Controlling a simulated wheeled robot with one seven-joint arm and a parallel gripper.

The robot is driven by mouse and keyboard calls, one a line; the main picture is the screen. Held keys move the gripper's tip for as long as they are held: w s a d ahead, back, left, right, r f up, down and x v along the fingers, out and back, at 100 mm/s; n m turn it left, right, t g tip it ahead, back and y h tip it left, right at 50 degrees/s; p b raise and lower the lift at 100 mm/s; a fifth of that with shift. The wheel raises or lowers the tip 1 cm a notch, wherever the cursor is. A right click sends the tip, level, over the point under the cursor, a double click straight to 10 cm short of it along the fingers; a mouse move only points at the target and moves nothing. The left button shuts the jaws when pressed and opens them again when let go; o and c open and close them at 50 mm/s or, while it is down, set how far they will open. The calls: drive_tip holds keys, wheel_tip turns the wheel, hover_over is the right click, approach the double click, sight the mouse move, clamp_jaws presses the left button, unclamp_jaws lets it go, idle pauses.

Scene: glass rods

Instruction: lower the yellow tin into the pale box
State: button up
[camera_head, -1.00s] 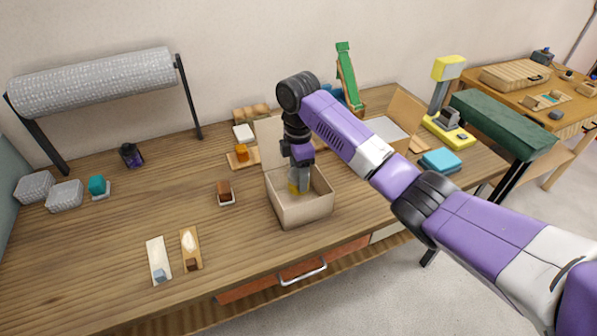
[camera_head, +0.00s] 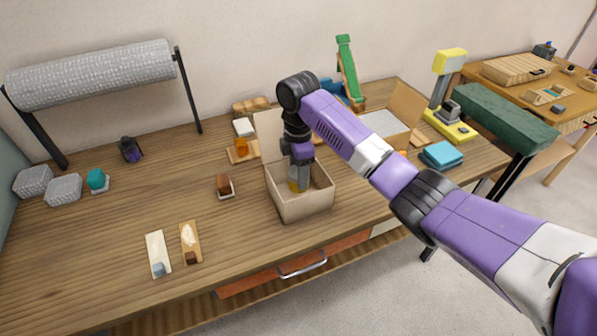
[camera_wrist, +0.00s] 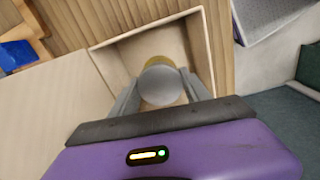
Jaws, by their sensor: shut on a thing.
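The pale box (camera_head: 301,207) stands open on the wooden table, its lid flap (camera_head: 268,135) raised at the back. My gripper (camera_head: 301,180) reaches down into the box from above. It is shut on the yellow tin (camera_head: 293,184), which is partly hidden by the fingers and the box wall. In the wrist view the tin (camera_wrist: 161,82) shows a round grey top and a yellow side between my two fingers, inside the walls of the box (camera_wrist: 207,50). I cannot tell whether the tin touches the box floor.
A second open box (camera_head: 384,124) stands behind my arm. A brown block on a white dish (camera_head: 225,187) is left of the pale box. An orange item (camera_head: 241,147) sits on a wooden board behind it. A blue stack (camera_head: 441,155) lies at right.

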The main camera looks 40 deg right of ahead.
drive_tip(key=shift+f+b, duration=1.2)
drive_tip(key=shift+f, duration=1.3)
idle(1.2)
drive_tip(key=o, duration=1.6)
drive_tip(key=shift+c, duration=0.2)
drive_tip(key=shift+r+b, duration=0.45)
drive_tip(key=shift+r, duration=3.5)
